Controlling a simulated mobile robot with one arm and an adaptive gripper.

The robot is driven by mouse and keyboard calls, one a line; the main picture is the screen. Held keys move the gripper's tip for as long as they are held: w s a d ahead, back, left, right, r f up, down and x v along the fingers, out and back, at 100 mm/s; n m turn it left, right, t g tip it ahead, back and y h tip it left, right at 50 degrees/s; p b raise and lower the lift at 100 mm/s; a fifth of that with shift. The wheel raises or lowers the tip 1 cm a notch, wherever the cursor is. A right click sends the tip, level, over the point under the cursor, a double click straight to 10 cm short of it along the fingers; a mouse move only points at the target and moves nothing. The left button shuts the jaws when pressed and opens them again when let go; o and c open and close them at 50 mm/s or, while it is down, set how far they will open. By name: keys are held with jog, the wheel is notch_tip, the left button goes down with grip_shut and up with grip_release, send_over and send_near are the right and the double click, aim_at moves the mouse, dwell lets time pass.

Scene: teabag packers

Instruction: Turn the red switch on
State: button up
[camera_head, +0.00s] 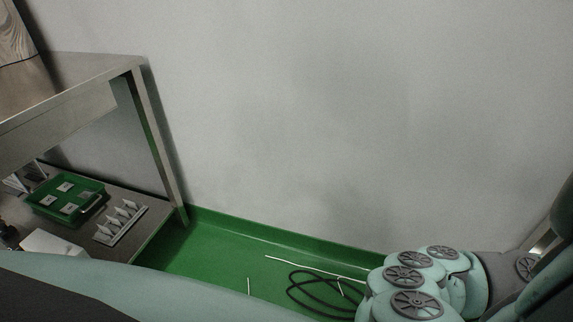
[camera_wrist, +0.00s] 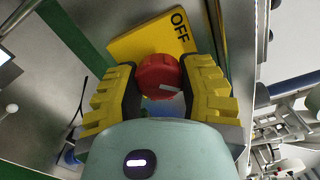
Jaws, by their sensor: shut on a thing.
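In the wrist view the red switch (camera_wrist: 157,76) is a round red knob with a pale mark on its face. It sits at a yellow plate (camera_wrist: 135,43) lettered "OFF", which appears tilted in the picture. My gripper (camera_wrist: 163,68), with ridged yellow fingers, is shut on the red switch, one finger on each side. The lower part of the yellow plate is hidden behind the fingers and knob. I cannot tell the switch's on or off setting. Neither the switch nor my gripper shows in the head view.
In the wrist view, metal machine parts (camera_wrist: 285,105) stand at right. In the head view, a steel table (camera_head: 70,100) stands at left, with a green tray (camera_head: 92,188) on its lower shelf. A black cable (camera_head: 312,296) lies on the green floor (camera_head: 215,262).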

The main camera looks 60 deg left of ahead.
dwell(0.4)
jog(key=o, duration=1.2)
jog(key=shift+d, duration=0.1)
jog(key=shift+a, duration=0.2)
jog(key=shift+v, duration=5.95)
